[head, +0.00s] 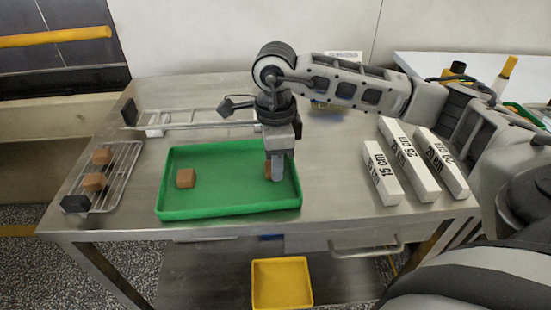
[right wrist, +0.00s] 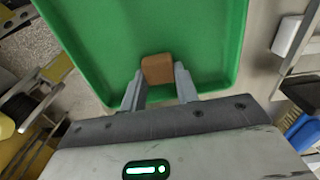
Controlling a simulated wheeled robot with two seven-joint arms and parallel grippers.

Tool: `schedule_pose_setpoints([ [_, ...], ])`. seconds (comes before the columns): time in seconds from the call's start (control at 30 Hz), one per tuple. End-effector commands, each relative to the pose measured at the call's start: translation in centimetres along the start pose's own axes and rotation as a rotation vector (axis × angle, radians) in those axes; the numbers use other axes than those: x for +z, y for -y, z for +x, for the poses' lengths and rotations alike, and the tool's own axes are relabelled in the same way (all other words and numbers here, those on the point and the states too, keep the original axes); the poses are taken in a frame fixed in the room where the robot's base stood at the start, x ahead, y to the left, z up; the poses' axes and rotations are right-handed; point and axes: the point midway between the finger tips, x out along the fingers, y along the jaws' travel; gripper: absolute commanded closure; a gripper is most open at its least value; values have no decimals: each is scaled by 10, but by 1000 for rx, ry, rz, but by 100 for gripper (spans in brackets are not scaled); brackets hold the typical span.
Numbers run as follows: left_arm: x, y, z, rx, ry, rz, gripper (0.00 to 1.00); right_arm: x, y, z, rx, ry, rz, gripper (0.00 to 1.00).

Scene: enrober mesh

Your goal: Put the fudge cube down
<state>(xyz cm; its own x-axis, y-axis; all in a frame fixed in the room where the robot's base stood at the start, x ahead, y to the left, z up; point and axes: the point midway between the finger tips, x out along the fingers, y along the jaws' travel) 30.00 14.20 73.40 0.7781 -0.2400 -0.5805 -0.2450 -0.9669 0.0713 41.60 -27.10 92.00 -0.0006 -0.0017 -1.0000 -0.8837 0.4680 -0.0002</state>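My right gripper (head: 277,176) points down inside the right part of the green tray (head: 225,200). Its fingers (right wrist: 159,82) are on both sides of a brown fudge cube (right wrist: 157,68), close against its sides, so it appears shut on the cube. In the head view this cube (head: 267,170) is partly hidden by the fingers. It is low over the tray floor; I cannot tell whether it touches. Another fudge cube (head: 186,178) lies in the left part of the tray. My left gripper is not in view.
A wire rack (head: 118,165) at the left holds two brown cubes (head: 94,182). Three white length blocks (head: 382,172) stand right of the tray. A metal bar frame (head: 190,125) lies behind the tray. A yellow bin (head: 281,284) is below the table. The tray's middle is clear.

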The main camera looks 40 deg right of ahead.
Motion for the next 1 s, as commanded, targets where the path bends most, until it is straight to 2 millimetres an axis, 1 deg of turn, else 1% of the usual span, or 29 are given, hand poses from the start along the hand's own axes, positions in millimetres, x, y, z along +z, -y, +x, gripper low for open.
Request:
schedule_pose_setpoints([
  [0.03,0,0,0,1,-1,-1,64,0,0,0,0,0,0,59],
  [0.07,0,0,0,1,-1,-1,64,0,0,0,0,0,0,50],
  [0.1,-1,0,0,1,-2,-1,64,0,0,0,0,0,0,48],
  [0.33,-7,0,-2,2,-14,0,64,0,0,-1,0,0,0,48],
  [0.47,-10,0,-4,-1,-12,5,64,0,0,-7,-1,1,0,48],
  [0.57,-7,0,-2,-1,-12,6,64,1,0,-20,-3,3,-1,48],
  [0.8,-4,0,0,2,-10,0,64,1,1,-73,-5,4,-1,48],
  [1.0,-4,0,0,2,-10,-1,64,1,0,-109,-2,2,-1,48],
])
